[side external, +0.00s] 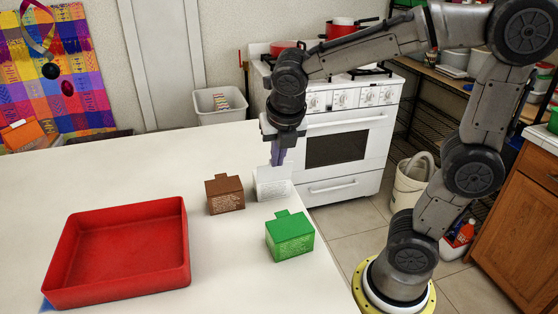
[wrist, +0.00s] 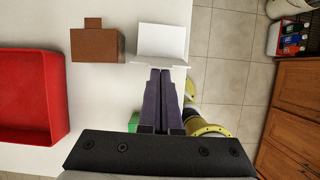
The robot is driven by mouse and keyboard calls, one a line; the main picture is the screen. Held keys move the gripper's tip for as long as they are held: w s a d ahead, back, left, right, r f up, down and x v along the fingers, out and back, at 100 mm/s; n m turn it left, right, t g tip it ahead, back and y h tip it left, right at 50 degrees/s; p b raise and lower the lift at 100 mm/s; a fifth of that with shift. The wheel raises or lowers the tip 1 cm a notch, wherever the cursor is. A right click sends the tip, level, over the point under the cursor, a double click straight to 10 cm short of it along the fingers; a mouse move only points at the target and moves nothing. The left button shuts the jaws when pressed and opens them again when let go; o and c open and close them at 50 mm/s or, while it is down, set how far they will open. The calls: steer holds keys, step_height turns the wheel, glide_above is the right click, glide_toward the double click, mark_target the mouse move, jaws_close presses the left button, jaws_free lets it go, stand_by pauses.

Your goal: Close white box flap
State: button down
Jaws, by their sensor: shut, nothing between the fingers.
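The white box (side external: 273,188) stands near the far right edge of the white table, with a white flap (side external: 280,159) standing up from it. In the wrist view the white box (wrist: 161,40) is at the top centre, just beyond my fingertips. My gripper (side external: 276,160) points down at the flap, its fingers together and empty. In the wrist view my gripper (wrist: 160,72) has its tips at the near edge of the white box. I cannot tell whether the tips touch the flap.
A brown box (side external: 225,196) stands left of the white box. A green box (side external: 290,238) stands nearer the front. A red tray (side external: 185,232) lies at the left of the table (side external: 220,285). The table ends just right of the white and green boxes.

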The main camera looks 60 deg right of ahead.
steer(key=shift+g+y, duration=0.6)
steer(key=shift+y, duration=0.1)
steer(key=shift+w+d+r, duration=0.15)
steer(key=shift+w+d, duration=0.75)
steer(key=shift+d, duration=0.05)
steer(key=shift+w+d+r, duration=0.15)
steer(key=shift+w+d, duration=0.7)
steer(key=shift+d, duration=0.05)
steer(key=shift+w+d+f, duration=0.3)
steer(key=shift+w+d, duration=0.5)
steer(key=shift+w+d+f+g+y, duration=0.45)
steer(key=shift+w+d+f, duration=0.2)
steer(key=shift+f, duration=0.4)
steer(key=shift+w+d+f+g+y, duration=0.5)
steer(key=shift+w+d+f, duration=0.2)
steer(key=shift+f, duration=0.4)
steer(key=shift+w+d+f+g+y, duration=0.45)
steer(key=shift+w+d+f, duration=0.2)
steer(key=shift+f, duration=0.4)
steer(key=shift+s, duration=0.1)
